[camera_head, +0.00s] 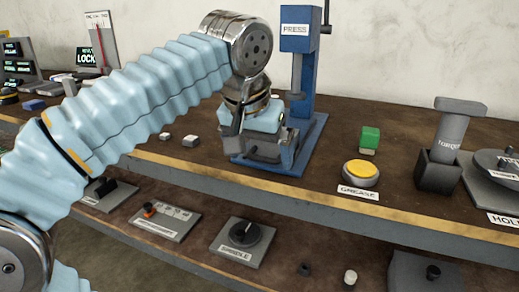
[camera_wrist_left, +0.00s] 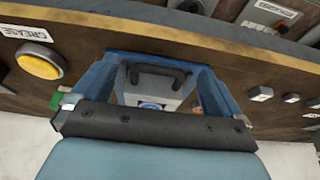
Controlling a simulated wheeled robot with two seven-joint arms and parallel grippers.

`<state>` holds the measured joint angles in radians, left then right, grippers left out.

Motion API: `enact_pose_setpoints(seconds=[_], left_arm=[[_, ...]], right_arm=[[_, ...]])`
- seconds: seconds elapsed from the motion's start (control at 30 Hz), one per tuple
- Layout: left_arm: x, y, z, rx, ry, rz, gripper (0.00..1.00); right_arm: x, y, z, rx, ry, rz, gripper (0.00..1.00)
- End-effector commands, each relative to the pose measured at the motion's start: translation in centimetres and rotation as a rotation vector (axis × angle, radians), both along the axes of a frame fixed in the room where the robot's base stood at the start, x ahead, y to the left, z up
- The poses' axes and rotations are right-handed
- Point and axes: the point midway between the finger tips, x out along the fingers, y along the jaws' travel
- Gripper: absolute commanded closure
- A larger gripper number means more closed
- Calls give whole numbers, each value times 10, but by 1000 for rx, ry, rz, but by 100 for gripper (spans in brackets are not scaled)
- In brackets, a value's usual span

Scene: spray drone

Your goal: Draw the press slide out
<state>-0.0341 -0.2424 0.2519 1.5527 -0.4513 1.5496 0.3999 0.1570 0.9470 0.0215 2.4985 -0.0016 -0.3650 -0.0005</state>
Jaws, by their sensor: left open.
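The blue press (camera_head: 298,65), labelled PRESS, stands upright on the bench. Its grey slide (camera_head: 262,157) sits low at the press base, partly hidden by my gripper. My left gripper (camera_head: 250,140) is open, pointing down just above the front of the press base. I cannot tell whether its fingers touch the handle. My right gripper is out of view.
A yellow GREASE button (camera_head: 361,173), a green block (camera_head: 370,138) and a TORQUE tool in a dark holder (camera_head: 437,172) stand to the right. Small white blocks (camera_head: 190,141) lie left. A lower shelf holds a SPINDLE knob (camera_head: 245,234). The bench edge runs close in front.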

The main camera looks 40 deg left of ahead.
Motion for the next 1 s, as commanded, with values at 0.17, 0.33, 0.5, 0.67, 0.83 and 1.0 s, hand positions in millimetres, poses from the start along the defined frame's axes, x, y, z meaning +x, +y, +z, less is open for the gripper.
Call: enact_pose_setpoints(seconds=[0.17, 0.33, 0.5, 0.67, 0.83, 1.0], left_arm=[[-3, -1, 12, 0, -3, 0, 0], [-17, -4, 48, 0, -4, 1, 0], [-33, -8, 88, -1, -4, -1, 0], [-44, -11, 114, -1, 0, 0, 0], [-50, -12, 127, 0, 0, 1, 0], [-51, -12, 128, 0, 0, 0, 0]], right_arm=[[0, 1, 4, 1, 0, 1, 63], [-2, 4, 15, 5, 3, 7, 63], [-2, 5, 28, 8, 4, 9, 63], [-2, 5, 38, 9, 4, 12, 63], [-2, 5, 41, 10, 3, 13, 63], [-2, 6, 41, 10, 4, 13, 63]])
